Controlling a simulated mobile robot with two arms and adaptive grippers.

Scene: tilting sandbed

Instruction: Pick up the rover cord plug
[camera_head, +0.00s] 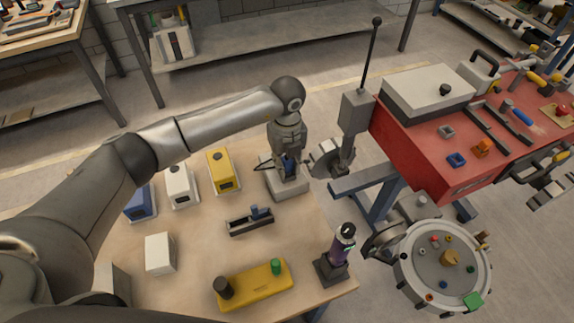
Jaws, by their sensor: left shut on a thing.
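My left gripper (289,168) points down over the far right part of the wooden table. It is shut on a small blue piece, which looks like the rover cord plug (289,163); the fingers hide most of it. The piece is at or just above a pale grey block (290,188); I cannot tell whether it is clear of it. A cord cannot be made out clearly. My right gripper is not in view.
On the wooden table (200,240) stand blue (140,203), white (180,186) and yellow (222,170) boxes, a dark tray (250,222), a yellow base (254,286) and a purple cylinder (342,244) on a stand.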

